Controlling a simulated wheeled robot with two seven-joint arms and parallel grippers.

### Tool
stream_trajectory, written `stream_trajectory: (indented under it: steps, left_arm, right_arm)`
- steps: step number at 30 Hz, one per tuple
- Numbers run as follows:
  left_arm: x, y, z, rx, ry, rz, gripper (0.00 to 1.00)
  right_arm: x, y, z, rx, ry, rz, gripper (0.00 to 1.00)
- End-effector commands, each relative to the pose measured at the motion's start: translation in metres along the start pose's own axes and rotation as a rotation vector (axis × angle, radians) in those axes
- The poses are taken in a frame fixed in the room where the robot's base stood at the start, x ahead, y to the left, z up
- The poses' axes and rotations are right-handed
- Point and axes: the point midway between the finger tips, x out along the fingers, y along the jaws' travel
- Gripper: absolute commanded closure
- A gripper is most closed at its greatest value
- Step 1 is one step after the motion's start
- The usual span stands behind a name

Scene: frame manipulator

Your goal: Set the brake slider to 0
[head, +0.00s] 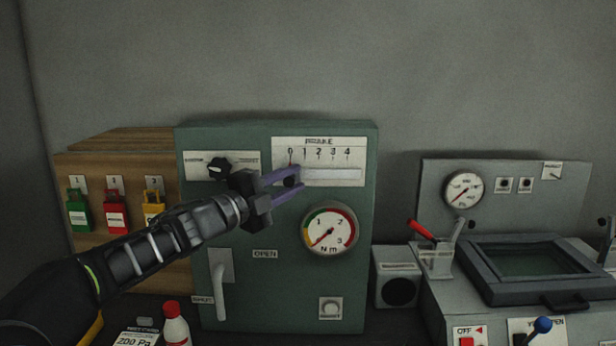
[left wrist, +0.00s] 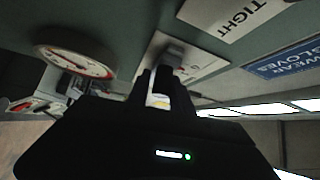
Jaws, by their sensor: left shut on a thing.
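The brake slider panel (head: 345,151) is a white plate with marks 0 to 4 and a pale slot, high on the green cabinet. The dark slider knob (head: 290,181) is at the left end of the slot, below the 0 mark, partly hidden by my fingers. My left gripper (head: 299,178) reaches in from the left, and its purple fingers are shut on the knob. In the left wrist view, the dark fingers (left wrist: 158,85) meet the panel at a grey piece. My right gripper is not in view.
A black rotary knob (head: 219,168) is left of the slider. A round gauge (head: 329,228) sits below it, and a door handle (head: 219,285) is lower left. Padlocks (head: 115,212) hang at the left. A red-handled lever (head: 421,230) stands right of the cabinet.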

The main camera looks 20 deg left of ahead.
Motion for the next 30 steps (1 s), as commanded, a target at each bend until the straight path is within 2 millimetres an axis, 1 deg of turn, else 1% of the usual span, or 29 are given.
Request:
stream_trajectory:
  steps: [1,6,7,12,13,20,23,26,30]
  left_arm:
    - [-0.003,-0.011,0.003,0.004,-0.008,-0.017,1.00]
    - [-0.003,-0.010,0.004,0.004,-0.010,-0.017,1.00]
    - [-0.003,-0.010,0.004,0.004,-0.010,-0.016,0.73]
    - [-0.002,-0.008,0.004,0.004,-0.010,-0.014,0.59]
    - [-0.002,-0.008,0.004,0.003,-0.009,-0.013,0.57]
    - [-0.002,-0.005,0.003,0.002,-0.007,-0.008,0.57]
    - [-0.005,-0.004,0.003,0.003,-0.007,-0.007,0.57]
    - [-0.015,-0.003,0.004,0.003,-0.009,-0.008,0.57]
    - [-0.037,-0.003,0.004,0.004,-0.009,-0.009,0.57]
  right_arm:
    - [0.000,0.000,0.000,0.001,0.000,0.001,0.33]
    - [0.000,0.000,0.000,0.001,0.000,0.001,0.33]
    - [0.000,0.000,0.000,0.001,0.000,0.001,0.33]
    - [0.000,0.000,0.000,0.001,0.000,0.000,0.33]
    - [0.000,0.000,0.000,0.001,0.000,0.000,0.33]
    - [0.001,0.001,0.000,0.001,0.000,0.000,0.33]
    - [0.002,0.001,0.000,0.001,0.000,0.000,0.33]
    - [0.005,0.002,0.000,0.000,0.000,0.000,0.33]
    - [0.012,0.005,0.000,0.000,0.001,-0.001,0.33]
